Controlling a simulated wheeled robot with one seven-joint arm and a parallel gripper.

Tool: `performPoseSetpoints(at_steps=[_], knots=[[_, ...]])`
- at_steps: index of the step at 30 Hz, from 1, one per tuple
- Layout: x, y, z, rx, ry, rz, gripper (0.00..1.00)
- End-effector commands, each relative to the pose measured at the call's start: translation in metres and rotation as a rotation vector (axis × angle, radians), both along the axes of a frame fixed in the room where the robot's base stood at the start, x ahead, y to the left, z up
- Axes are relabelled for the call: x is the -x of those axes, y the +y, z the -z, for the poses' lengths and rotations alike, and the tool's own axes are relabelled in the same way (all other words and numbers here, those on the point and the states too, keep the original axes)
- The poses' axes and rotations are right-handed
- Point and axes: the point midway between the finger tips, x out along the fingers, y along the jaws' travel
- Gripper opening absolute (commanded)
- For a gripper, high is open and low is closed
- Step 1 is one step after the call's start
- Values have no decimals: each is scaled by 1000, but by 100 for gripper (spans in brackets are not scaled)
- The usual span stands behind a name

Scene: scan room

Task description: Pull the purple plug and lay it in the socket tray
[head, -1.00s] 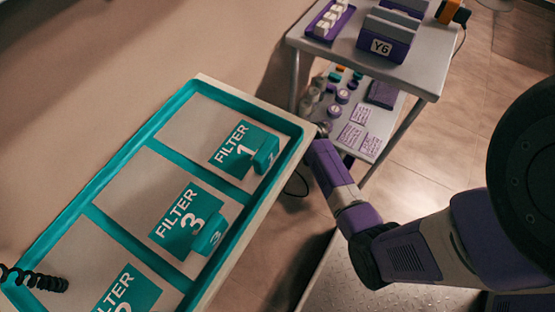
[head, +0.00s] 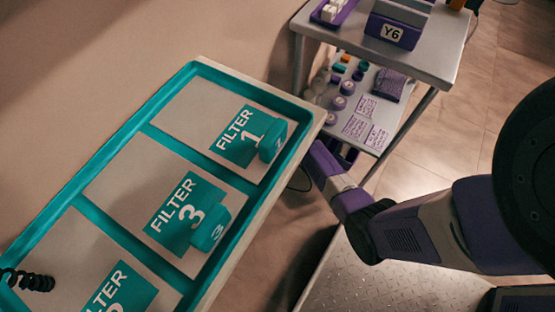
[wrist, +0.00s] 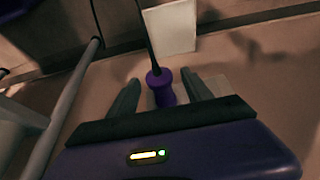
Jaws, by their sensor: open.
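In the wrist view the purple plug (wrist: 161,92) stands between the two fingers of my open gripper (wrist: 162,80). A gap shows on each side of it, and a dark cord runs up from its end. What the plug sits in is hidden behind it and the gripper body. In the head view my forearm reaches behind the right edge of the filter panel, so my gripper and the plug are hidden there. A small purple tray (head: 345,13) with white blocks is on the cart top; I cannot tell if it is the socket tray.
The teal-framed filter panel (head: 317,122) with teal handles fills the left of the head view, close beside my arm. A metal cart (head: 440,68) stands behind, with a purple Y6 box (head: 393,33) on top and several small items below. A white plate (wrist: 170,27) is beyond the plug.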

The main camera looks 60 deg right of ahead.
Motion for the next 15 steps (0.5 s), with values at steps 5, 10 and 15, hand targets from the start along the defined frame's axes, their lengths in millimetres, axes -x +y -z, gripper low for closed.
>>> performPoseSetpoints(at_steps=[5,10,15], knots=[[-1,0,3,0,0,0,58],[-1,0,2,0,0,0,54],[-1,0,2,1,0,0,21]])
